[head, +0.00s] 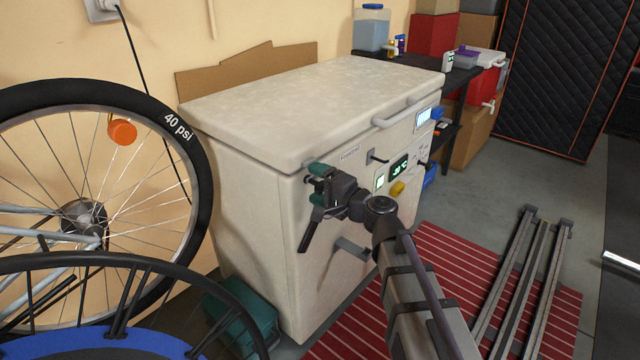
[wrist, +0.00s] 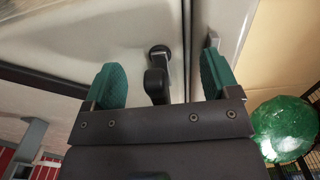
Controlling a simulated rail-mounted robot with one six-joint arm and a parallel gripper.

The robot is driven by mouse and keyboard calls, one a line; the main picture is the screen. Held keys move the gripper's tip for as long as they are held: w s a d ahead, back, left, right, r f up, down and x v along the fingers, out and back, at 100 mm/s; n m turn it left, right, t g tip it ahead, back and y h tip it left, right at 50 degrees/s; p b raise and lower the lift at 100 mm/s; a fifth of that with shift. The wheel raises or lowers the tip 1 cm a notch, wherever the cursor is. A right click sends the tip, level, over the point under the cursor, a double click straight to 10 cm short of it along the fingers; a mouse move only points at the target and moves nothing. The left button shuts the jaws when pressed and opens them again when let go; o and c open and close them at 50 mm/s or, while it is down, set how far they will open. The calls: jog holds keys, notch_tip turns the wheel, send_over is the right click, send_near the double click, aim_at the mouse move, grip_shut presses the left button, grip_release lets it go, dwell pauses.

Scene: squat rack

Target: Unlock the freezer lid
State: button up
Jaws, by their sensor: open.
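The white chest freezer (head: 245,190) stands against the wall with its lid (head: 310,95) down. A pale handle (head: 400,112) is on the lid's front edge. My gripper (head: 318,184) is at the freezer's front, near its left corner, with green fingertips spread apart. In the wrist view, a black lever (wrist: 156,85) with a round pivot (wrist: 160,53) lies between the open fingers (wrist: 160,82); I cannot tell whether they touch it. That lever is hidden behind my gripper in the head view. Another small black lever (head: 378,158) shows on a metal plate further right.
The front panel carries a lit display (head: 399,166) and a yellow knob (head: 397,188). A bicycle wheel (head: 95,215) stands close on the left. A red striped mat (head: 450,270) and metal rails (head: 520,285) lie in front. A dark shelf (head: 460,75) stands at right.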

jog(key=o, duration=0.3)
jog(key=v, duration=0.7)
